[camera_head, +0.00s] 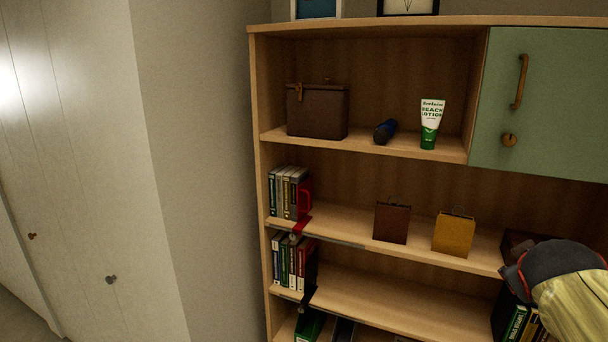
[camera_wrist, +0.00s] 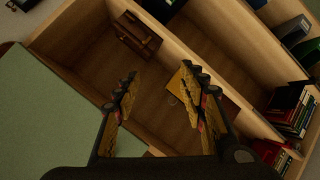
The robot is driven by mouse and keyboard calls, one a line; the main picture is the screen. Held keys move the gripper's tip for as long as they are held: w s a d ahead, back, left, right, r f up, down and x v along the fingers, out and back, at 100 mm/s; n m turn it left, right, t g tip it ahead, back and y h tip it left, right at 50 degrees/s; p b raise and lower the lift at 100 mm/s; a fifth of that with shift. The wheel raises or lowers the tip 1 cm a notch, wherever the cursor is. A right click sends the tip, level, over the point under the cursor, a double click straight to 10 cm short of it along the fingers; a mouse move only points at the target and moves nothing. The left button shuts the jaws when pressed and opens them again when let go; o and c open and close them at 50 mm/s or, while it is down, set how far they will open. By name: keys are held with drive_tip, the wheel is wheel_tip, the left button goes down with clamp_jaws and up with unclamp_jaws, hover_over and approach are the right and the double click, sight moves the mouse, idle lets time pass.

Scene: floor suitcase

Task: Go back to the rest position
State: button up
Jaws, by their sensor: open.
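My gripper (camera_wrist: 159,72) shows in the wrist view with its two black and yellow fingers spread apart. Nothing is held between them. It faces the wooden shelf unit (camera_wrist: 215,55), with the yellow item (camera_wrist: 178,88) standing on a shelf behind the fingers. In the head view the gripper's fingers cannot be made out. A dark and yellow rounded shape fills the lower right corner there and hides part of the shelves.
The shelf unit (camera_head: 258,120) holds a brown box (camera_head: 317,112), blue bottle (camera_head: 385,131), lotion tube (camera_head: 430,125), brown item (camera_head: 391,223), yellow item (camera_head: 454,233) and several books (camera_head: 284,194). A green door (camera_head: 545,100) is shut at upper right. Grey wall (camera_head: 200,150) stands left.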

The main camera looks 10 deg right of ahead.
drive_tip(key=s+a+f+g+y, duration=0.1)
drive_tip(key=s+a+f+y, duration=0.1)
drive_tip(key=a+f, duration=0.3)
drive_tip(key=s+a+f+g+y, duration=0.1)
drive_tip(key=s+a+f+y, duration=0.2)
drive_tip(key=a, duration=1.1)
drive_tip(key=s+a+f+y, duration=0.3)
drive_tip(key=s+a+f, duration=0.3)
drive_tip(key=a+f, duration=0.3)
drive_tip(key=shift+s+a+f+m+g, duration=0.15)
drive_tip(key=shift+s+a+m+g, duration=0.2)
drive_tip(key=shift+a, duration=0.25)
drive_tip(key=shift+w, duration=0.1)
